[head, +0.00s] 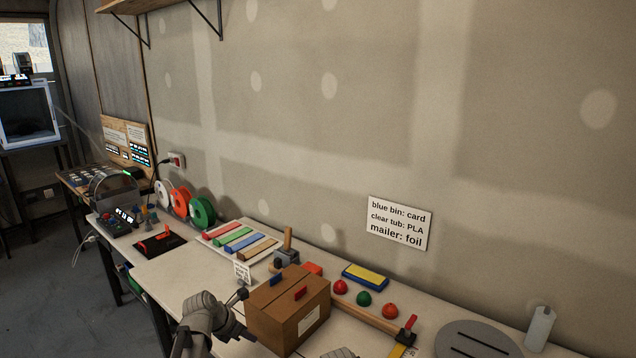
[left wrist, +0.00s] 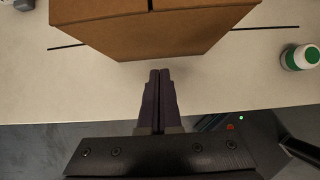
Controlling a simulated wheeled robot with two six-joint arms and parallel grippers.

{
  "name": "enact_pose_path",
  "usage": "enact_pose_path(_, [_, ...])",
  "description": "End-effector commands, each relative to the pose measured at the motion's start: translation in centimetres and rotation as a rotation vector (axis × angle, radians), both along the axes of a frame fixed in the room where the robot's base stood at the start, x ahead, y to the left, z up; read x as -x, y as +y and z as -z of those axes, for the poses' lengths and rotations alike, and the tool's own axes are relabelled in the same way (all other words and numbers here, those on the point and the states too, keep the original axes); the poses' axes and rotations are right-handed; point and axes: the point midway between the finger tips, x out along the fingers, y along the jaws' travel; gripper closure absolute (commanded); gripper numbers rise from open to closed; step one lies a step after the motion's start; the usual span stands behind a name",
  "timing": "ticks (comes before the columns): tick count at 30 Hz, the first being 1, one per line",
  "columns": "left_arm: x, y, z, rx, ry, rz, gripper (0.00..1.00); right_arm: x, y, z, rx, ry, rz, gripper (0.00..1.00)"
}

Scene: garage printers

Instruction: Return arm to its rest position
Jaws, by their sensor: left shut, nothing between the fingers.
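My left gripper (head: 238,299) is beside the left side of a brown cardboard box (head: 290,318) on the white workbench. In the left wrist view its two dark fingers (left wrist: 160,74) are pressed together with nothing between them. They point at the box (left wrist: 150,35), with a small gap between fingertips and box in that picture. The box has a blue tab and a red tab in its top and a white label on its front. My right gripper does not show; only a grey piece, which seems to be my right arm, shows at the bottom edge of the head view.
The workbench (head: 190,275) has bare room left of the box. Behind it are coloured strips (head: 240,240), filament spools (head: 180,201) and a blue-yellow block (head: 365,275). Coloured balls (head: 364,298) and a grey slotted disc (head: 478,340) lie right. A white-green round object (left wrist: 300,57) shows in the wrist view.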

Motion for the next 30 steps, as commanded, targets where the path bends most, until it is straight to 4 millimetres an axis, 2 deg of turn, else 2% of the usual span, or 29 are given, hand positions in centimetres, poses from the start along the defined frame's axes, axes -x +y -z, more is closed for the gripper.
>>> enact_pose_path(5, [0.9,0.6,-0.7,0.001,0.000,-0.001,1.00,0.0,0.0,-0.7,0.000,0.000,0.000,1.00])
enact_pose_path(13, [1.0,0.7,-0.6,0.001,-0.001,0.000,1.00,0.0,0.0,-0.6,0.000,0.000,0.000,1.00])
enact_pose_path(17, [1.6,-0.1,-0.4,-0.032,-0.006,0.061,1.00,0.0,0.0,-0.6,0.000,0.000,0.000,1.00])
enact_pose_path(20, [3.3,-2.0,0.1,-0.120,-0.023,0.237,1.00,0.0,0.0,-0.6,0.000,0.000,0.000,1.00])
enact_pose_path(23, [5.9,-4.6,0.8,-0.251,-0.048,0.516,1.00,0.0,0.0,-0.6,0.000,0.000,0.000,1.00])
enact_pose_path(30, [12.8,-9.4,2.2,-0.532,-0.116,1.282,1.00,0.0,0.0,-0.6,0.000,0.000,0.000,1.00])
